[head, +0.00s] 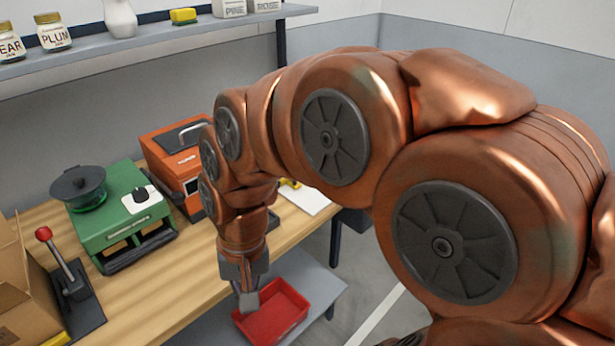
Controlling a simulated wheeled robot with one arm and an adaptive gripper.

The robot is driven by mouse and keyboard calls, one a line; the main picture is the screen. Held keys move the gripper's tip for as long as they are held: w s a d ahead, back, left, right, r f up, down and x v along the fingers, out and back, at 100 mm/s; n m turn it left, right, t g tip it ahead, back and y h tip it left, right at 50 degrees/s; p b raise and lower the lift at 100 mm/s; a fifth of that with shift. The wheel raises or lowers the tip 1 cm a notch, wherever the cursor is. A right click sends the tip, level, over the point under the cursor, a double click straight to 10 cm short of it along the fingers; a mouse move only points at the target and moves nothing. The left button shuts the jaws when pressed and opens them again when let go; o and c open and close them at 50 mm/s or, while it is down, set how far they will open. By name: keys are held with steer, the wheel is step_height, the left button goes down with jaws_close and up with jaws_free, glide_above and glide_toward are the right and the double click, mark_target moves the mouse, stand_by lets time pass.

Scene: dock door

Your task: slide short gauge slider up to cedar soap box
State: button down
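My gripper (248,300) points down at the table's front edge, in front of a red tray in the picture. Its fingertips are small and seen from an angle, so I cannot tell whether they are open or shut. Two pale boxes, lettered PINE (229,8) and ROSE (265,6), stand on the wall shelf, cut by the top edge. I see no box lettered cedar. I cannot make out a short gauge slider. A small yellow piece (290,183) shows by a white sheet, partly hidden behind my arm.
The wooden table (190,275) holds a green machine (120,215), an orange machine (178,160), a red-knobbed lever (62,265) and a cardboard box (22,290). The red tray (285,318) sits lower. The shelf (150,38) also holds jars, a white vase and a yellow block (183,16). My arm covers the right side.

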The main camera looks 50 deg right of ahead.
steer(key=w+d+r+m+t+y+b, duration=0.15)
steer(key=w+d+m+t, duration=0.25)
steer(key=w+d+m, duration=1)
steer(key=s+d+m+t+h, duration=0.15)
steer(key=d+m+t, duration=0.25)
steer(key=d+m, duration=1.6)
steer(key=w+d+f+n, duration=0.1)
steer(key=w+f, duration=0.1)
steer(key=w+d+f+n+p, duration=0.1)
steer(key=w+f+n, duration=0.1)
steer(key=f, duration=0.1)
steer(key=w+d+f+n, duration=0.1)
steer(key=w+f+n, duration=0.1)
steer(key=shift+d+f, duration=0.2)
steer(key=shift+f, duration=0.05)
steer(key=shift+w+a+f+p, duration=0.15)
steer(key=shift+w+p, duration=0.15)
steer(key=shift+w, duration=0.25)
steer(key=shift+w+d+f+p, duration=0.15)
steer(key=shift+w+p, duration=0.1)
steer(key=shift+w, duration=0.25)
steer(key=shift+w+a+f, duration=0.1)
steer(key=shift+w+f, duration=0.05)
steer(key=shift+w, duration=0.35)
steer(key=shift+w+a+f, duration=0.1)
steer(key=shift+w, duration=0.4)
steer(key=shift+p, duration=0.3)
